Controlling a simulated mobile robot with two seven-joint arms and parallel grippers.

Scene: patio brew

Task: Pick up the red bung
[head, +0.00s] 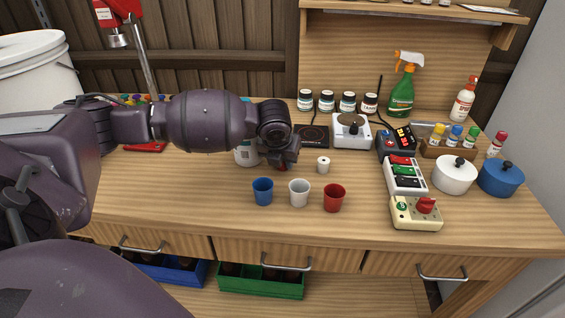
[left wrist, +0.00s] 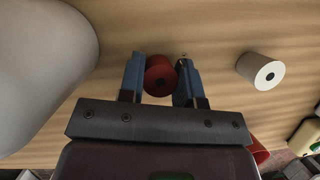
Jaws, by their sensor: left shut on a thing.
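My left gripper (head: 281,166) is low over the middle of the table, seen side-on in the head view. In the left wrist view its two blue-grey fingers (left wrist: 162,78) are closed on the red bung (left wrist: 159,75), which sits between them with a dark hole in its end. In the head view only a bit of red shows at the fingertips, mostly hidden by the gripper. Whether the bung touches the table I cannot tell. My right gripper is not in view.
A white bung (head: 323,165) stands right of my gripper. Blue (head: 263,191), white (head: 299,193) and red (head: 334,198) cups stand in front. A pale jar (head: 243,155) is close on the left.

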